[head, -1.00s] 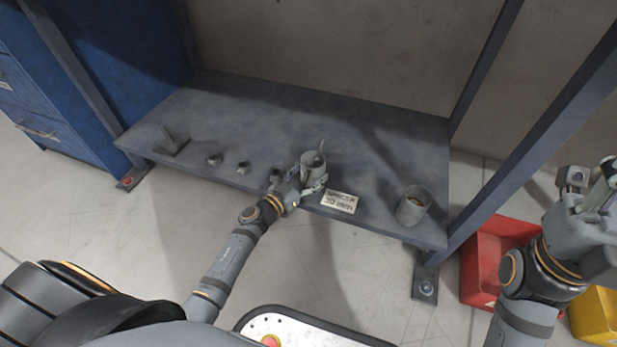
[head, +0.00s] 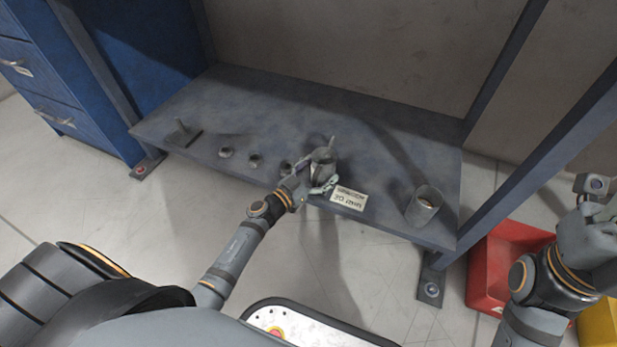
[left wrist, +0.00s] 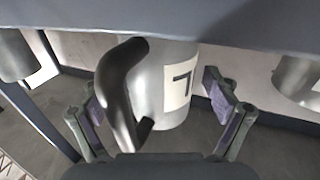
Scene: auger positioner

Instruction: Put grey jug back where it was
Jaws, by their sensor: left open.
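The grey jug (head: 323,165) stands upright on the grey shelf near its front edge. In the left wrist view the jug (left wrist: 165,85) shows close up, with a dark curved handle on the near side and a white label with a black mark. My left gripper (head: 318,180) is at the jug in the head view. In the left wrist view its open fingers (left wrist: 155,100) are spread on either side of the jug and handle, with gaps visible. My right gripper (head: 600,215) is at the right edge, away from the shelf; its fingers are not clear.
A white label card (head: 348,196) lies on the shelf right of the jug. Another grey cup (head: 423,205) stands at the shelf's right end. The shelf's back is clear. A red bin (head: 500,265) is right.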

